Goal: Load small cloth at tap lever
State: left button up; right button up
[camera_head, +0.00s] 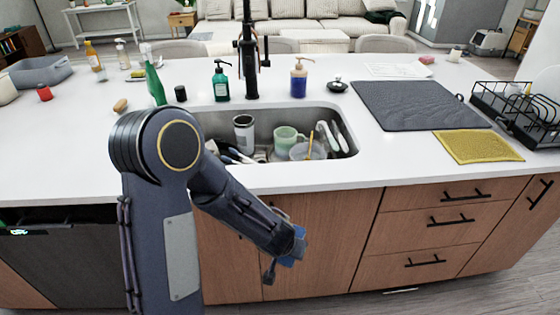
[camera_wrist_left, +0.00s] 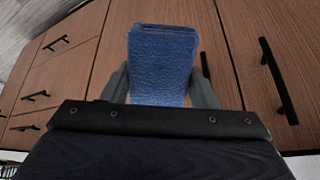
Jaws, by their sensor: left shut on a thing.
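The small blue cloth (camera_wrist_left: 162,55) sticks out between the two fingers of my left gripper (camera_wrist_left: 160,85) in the left wrist view. The gripper is shut on it. In the head view my left gripper (camera_head: 283,252) hangs low in front of the island's wooden cabinet front, below the counter edge. Only small blue bits of the cloth (camera_head: 288,262) show there. The black tap (camera_head: 250,60) stands behind the sink, with its lever (camera_head: 266,52) on its right side. The cloth is well apart from the tap. My right gripper is not in view.
The sink (camera_head: 345,152) holds cups and utensils. A teal soap bottle (camera_head: 221,82) and a blue soap bottle (camera_head: 298,80) flank the tap. A green bottle (camera_head: 154,82) stands left. A grey mat (camera_head: 415,104), yellow cloth (camera_head: 477,146) and black dish rack (camera_head: 520,112) lie right.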

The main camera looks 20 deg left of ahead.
aim_at(267, 62)
jog(key=u, duration=1.95)
jog(key=i+l+u, duration=0.25)
jog(key=l, duration=0.35)
jog(key=l+u, duration=0.25)
jog(key=l, duration=0.35)
jog(key=i+l+u, duration=0.25)
jog(key=l, duration=0.4)
jog(key=k+j, duration=0.05)
jog(key=k, duration=0.05)
